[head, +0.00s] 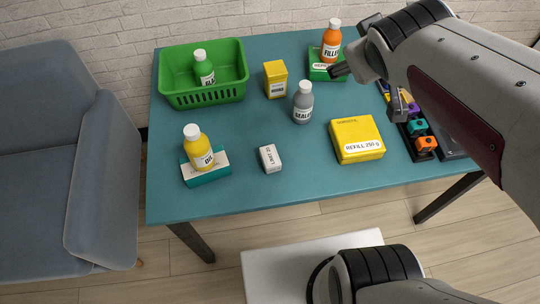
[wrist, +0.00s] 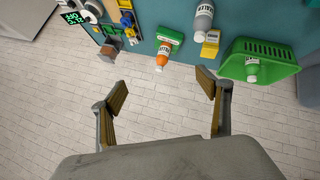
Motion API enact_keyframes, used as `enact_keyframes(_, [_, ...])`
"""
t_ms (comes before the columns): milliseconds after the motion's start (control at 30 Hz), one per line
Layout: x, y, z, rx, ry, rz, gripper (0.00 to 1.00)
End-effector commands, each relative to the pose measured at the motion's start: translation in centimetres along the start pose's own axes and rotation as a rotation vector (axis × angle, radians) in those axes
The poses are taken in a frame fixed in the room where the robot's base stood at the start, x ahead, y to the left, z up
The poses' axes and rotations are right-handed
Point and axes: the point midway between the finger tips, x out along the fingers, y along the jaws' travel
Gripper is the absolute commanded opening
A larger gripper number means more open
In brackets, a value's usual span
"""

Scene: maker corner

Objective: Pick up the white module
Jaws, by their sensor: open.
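A small white block (head: 270,158) with dark print lies on the teal table, left of the yellow refill box. Several coloured modules, among them a teal one (head: 417,127) and an orange one (head: 426,144), sit in a dark rack (head: 443,153) at the right. My arm hides part of that rack, and I cannot make out a white module in it. My gripper (head: 368,88) is open and empty, above the table's right part, left of the rack. The wrist view shows its two fingers (wrist: 162,86) spread, with only brick wall between them.
The yellow refill box (head: 357,138), grey bottle (head: 303,103) and small yellow box (head: 275,79) stand mid-table. An orange bottle (head: 331,40) and a yellow bottle (head: 198,148) stand on boxes.

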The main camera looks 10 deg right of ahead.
Motion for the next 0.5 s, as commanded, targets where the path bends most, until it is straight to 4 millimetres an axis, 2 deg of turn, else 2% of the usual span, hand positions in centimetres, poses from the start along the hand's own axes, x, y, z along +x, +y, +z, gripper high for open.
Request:
enact_keyframes(233, [4.3,1.4,-3.9,-0.172,0.099,0.028,0.76])
enact_keyframes(500, [8.8,0.6,-7.3,-0.364,0.215,-0.011,0.76])
